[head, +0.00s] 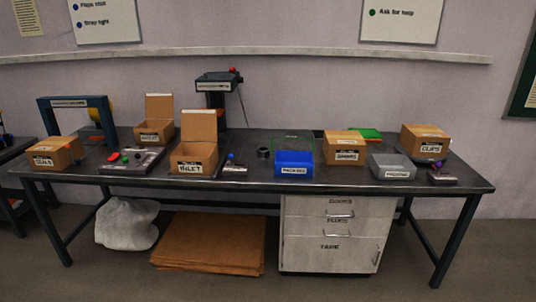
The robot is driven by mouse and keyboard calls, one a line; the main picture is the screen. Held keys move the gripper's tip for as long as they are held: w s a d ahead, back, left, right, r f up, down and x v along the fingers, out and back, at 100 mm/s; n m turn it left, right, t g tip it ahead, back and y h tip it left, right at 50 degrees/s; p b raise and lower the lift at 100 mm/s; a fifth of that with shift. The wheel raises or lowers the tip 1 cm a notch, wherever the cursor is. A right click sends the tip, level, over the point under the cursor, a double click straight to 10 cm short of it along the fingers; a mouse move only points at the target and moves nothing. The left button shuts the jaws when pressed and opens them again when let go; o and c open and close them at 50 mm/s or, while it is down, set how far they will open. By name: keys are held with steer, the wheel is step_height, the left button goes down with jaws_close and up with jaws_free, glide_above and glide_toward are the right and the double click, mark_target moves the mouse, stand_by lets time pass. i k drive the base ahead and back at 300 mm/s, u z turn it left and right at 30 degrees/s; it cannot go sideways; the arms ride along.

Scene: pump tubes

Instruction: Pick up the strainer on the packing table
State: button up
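The packing table (255,178) is a long dark table along the wall. I cannot pick out a strainer with certainty at this size. A small dark round piece (263,153) stands near the middle, left of a blue bin (294,165). A thin green outline (293,141) shows behind the blue bin; I cannot tell what it is. A small device with a blue top (233,163) stands right of the open box marked INLET (194,158). My gripper is not in view.
More cardboard boxes (344,148) (425,141) (56,153), a grey container (392,167) and a dark press (216,88) stand on the table. A blue frame (77,102) stands at the left. Below are drawers (336,237), a white sack (127,224) and stacked cardboard (208,243). The front floor is clear.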

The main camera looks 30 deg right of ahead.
mark_target(263, 152)
steer(key=u, duration=0.1)
steer(key=i, duration=0.95)
steer(key=z, duration=0.05)
